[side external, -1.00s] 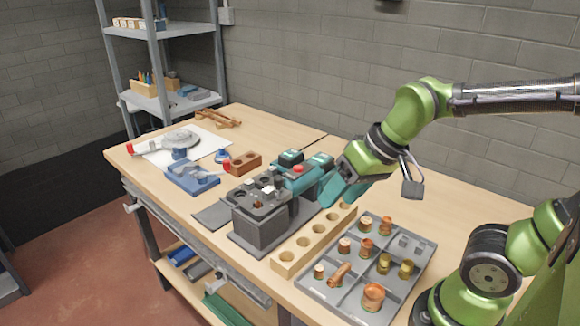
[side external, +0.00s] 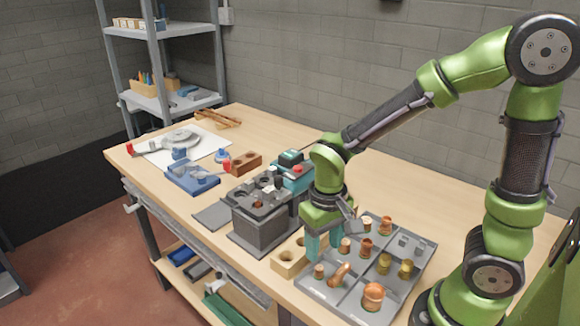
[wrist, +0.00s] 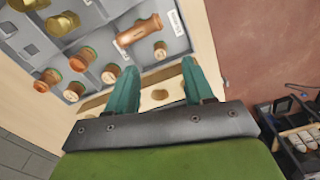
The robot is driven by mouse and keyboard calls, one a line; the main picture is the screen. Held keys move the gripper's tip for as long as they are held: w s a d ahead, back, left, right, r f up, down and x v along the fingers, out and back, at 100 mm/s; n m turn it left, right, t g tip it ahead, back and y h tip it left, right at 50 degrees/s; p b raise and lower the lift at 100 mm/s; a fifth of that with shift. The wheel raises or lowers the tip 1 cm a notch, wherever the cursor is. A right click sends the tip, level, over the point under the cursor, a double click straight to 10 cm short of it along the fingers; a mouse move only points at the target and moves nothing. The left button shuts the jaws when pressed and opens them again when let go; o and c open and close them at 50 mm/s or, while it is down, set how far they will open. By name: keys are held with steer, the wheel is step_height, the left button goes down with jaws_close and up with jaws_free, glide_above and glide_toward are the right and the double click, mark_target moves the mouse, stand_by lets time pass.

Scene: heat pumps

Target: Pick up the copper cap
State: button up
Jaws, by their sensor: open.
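Several copper fittings stand in the grey tray (side external: 322,290), and I cannot tell for sure which is the copper cap. A small upright copper piece (side external: 319,271) stands in the near-left compartment, beside a longer copper piece (side external: 339,274) that lies tilted. In the wrist view the small piece (wrist: 160,50) is between and just beyond my fingertips, with the longer piece (wrist: 138,32) next to it. Other short copper pieces (wrist: 111,74) stand further left. My gripper (side external: 318,245) points down with teal fingers, open and empty, above the wooden block and the tray's left edge.
A wooden block with round holes (side external: 290,257) lies along the tray's left side, partly hidden by my gripper. Brass fittings (side external: 405,268) and a large copper piece (side external: 373,296) are also in the tray. A dark grey pump unit (side external: 262,220) stands left of the block.

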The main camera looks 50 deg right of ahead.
mark_target(320, 268)
steer(key=f, duration=0.7)
steer(key=shift+w+d+f, duration=0.1)
steer(key=shift+w+d, duration=0.05)
steer(key=shift+w, duration=0.2)
steer(key=shift+c, duration=0.4)
jaws_close()
